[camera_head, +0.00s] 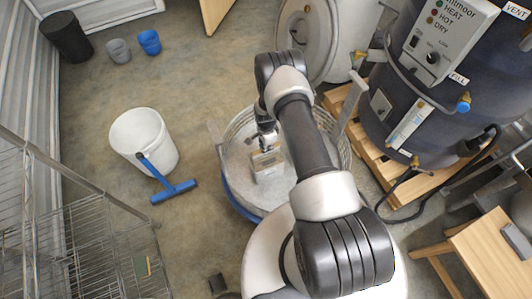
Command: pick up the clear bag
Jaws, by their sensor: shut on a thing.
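My gripper (265,146) points down over a round grey surface (240,180) ringed by a wire rim and a blue lower edge. It is shut on the clear bag (269,166), a small pale see-through thing with tan edges just below the fingers. The fingertips are small and partly hidden by my wrist. I cannot tell whether the bag touches the grey surface. My arm covers the right part of that surface.
A wire rack (80,235) is at lower left. A dark tank (440,80) on a wooden pallet (345,105) is at right, near a wooden stool (490,250). Open floor lies at upper left.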

